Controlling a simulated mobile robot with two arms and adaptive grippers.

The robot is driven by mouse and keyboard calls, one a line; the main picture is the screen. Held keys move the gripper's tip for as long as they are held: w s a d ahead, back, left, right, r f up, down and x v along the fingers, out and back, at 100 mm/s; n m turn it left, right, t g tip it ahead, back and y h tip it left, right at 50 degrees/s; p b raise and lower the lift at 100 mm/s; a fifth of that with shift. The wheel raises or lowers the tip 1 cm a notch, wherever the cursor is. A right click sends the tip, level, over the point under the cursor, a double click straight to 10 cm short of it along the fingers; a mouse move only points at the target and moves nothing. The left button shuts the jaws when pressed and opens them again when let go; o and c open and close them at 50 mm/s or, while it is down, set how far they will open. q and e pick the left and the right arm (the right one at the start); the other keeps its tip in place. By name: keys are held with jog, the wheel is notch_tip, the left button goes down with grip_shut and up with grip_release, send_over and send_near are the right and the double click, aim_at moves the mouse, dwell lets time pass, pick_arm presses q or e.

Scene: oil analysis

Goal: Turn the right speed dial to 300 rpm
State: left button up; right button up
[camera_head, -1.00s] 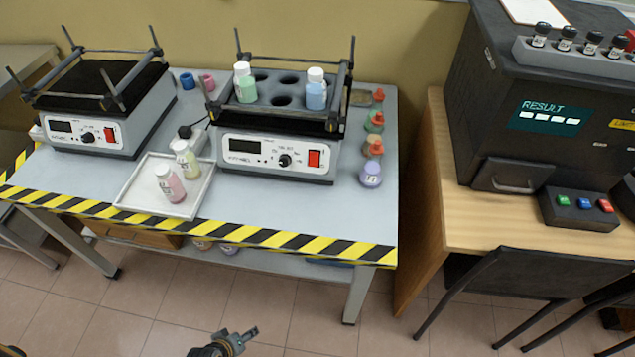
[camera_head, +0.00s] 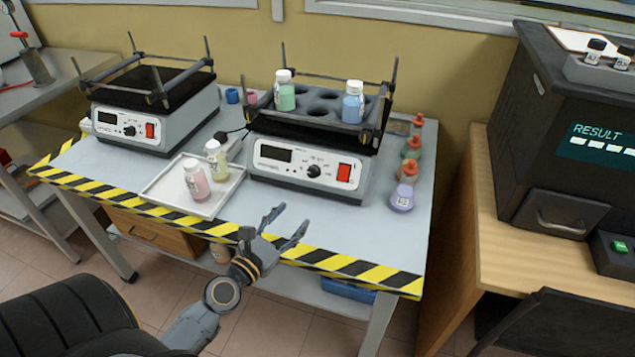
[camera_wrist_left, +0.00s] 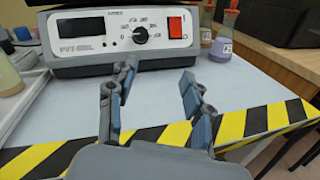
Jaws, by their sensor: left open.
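The right shaker (camera_head: 318,170) stands on the table with a dark display, a round black speed dial (camera_head: 313,171) and a red switch (camera_head: 344,172) on its front. In the left wrist view the dial (camera_wrist_left: 140,35) shows above my left fingers, with printed marks around it. The number it points to is too small to read. My left gripper (camera_head: 285,224) is open and empty, over the table's front edge, in front of the shaker and apart from the dial. It also shows in the left wrist view (camera_wrist_left: 155,92). My right gripper is not in view.
A tray (camera_head: 232,190) with two bottles lies left of the gripper. Several small bottles, one purple-based (camera_head: 402,197), stand right of the shaker. Another shaker (camera_head: 150,118) is at the left. The striped table front (camera_head: 350,264) is clear between them.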

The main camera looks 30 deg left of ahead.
aim_at(311, 175)
pick_arm(q)
jog(key=n, duration=0.1)
jog(key=a+n, duration=0.1)
jog(key=a+n+y, duration=0.1)
jog(key=shift+w+a+r, duration=0.1)
jog(key=shift+a+r, duration=0.15)
jog(key=shift+w+a+r, duration=0.1)
jog(key=shift+w, duration=0.2)
jog(key=w, duration=0.4)
jog(key=w+p, duration=0.1)
jog(key=w, duration=0.3)
jog(key=w+a+p, duration=0.1)
jog(key=w, duration=0.4)
jog(key=shift+a, duration=0.1)
grip_shut()
